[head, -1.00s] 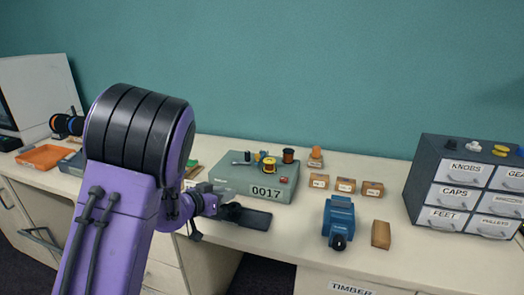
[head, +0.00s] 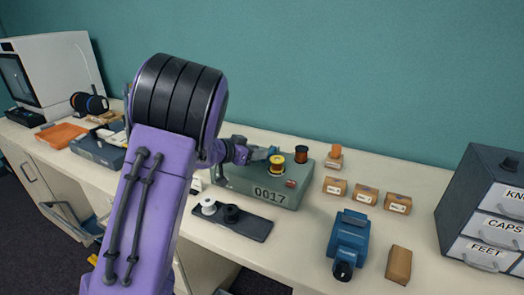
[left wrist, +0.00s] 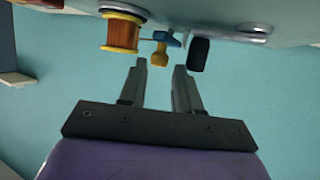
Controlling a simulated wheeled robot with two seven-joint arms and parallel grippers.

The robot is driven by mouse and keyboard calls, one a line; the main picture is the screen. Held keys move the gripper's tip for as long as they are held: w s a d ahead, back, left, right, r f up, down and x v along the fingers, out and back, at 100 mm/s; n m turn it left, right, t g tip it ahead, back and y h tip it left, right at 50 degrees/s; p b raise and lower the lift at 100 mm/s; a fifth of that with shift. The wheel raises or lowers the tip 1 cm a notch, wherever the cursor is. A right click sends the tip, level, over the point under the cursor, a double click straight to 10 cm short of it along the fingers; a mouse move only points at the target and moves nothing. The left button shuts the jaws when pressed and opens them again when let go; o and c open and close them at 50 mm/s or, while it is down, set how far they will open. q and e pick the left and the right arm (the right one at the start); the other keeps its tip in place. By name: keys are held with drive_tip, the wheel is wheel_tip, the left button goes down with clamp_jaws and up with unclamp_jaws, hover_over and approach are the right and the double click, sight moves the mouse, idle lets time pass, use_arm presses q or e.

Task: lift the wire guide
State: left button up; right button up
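A small blue and yellow piece, which looks like the wire guide (left wrist: 159,56), stands on top of the grey-green box marked 0017 (head: 235,184). In the head view only a blue part of it (head: 262,154) shows, beside the yellow spool (head: 276,164). My left gripper (left wrist: 159,68) is open, its two fingers pointing at the piece. The yellow end appears just beyond and between the fingertips, with no visible contact. In the head view my left gripper (head: 250,154) reaches over the box from the left, partly hidden by my arm. My right gripper is not in view.
A copper-wound spool (left wrist: 124,34) and a black knob (left wrist: 200,53) flank the piece closely. A dark tray (head: 256,230) lies in front of the box. Small cardboard boxes (head: 365,195) and a blue device (head: 349,238) stand to the right.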

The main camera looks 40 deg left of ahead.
use_arm(q)
drive_tip(key=shift+x, duration=1.1)
drive_tip(key=shift+r, duration=0.1)
clamp_jaws()
